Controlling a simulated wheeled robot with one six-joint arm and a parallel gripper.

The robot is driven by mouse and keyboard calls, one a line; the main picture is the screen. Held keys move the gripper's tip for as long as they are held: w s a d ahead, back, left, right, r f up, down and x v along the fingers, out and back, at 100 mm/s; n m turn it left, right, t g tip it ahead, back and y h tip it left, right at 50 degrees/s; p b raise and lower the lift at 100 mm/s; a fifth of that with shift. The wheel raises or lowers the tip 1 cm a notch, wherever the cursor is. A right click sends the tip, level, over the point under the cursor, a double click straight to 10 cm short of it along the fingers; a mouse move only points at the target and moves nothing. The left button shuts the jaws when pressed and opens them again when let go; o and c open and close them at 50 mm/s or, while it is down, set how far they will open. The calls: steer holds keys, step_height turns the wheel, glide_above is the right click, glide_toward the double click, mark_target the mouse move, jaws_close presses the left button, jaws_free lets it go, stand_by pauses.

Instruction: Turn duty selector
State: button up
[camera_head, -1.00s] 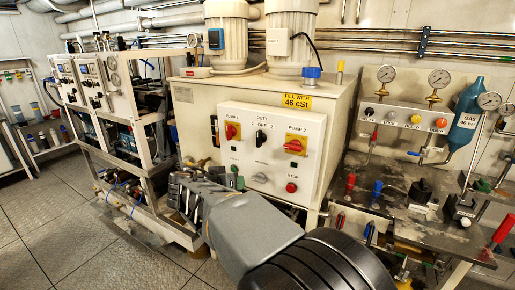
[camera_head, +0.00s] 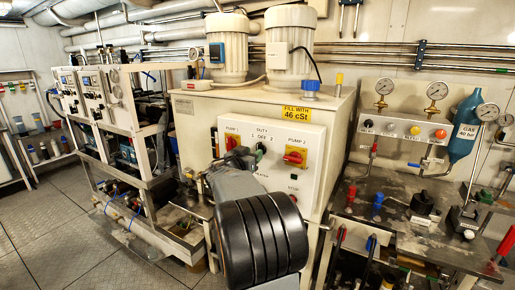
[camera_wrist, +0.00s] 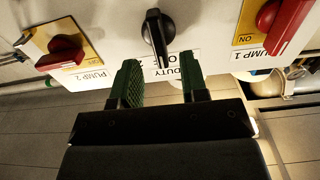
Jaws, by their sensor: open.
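The duty selector is a black knob with a pale line on its handle, on the white panel between the two pump switches. In the wrist view the duty selector (camera_wrist: 157,35) is at top centre, its handle nearly upright in the picture and partly covering the lettering. My gripper (camera_wrist: 161,82) has two green-padded fingers, apart and empty, just below the knob in that view, with the DUTY label between the tips. The knob is not between the fingers. In the head view the duty selector (camera_head: 259,148) shows just beyond my arm, which hides my fingers.
The red pump 1 switch (camera_wrist: 284,22) and red pump 2 switch (camera_wrist: 62,52) stick out on either side of the knob. The panel (camera_head: 310,170) also carries a red stop button. To the right is a bench (camera_head: 400,215) with gauges and valves.

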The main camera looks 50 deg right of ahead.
steer(key=shift+p+x, duration=0.4)
steer(key=shift+x, duration=1.55)
steer(key=shift+c, duration=0.2)
jaws_close()
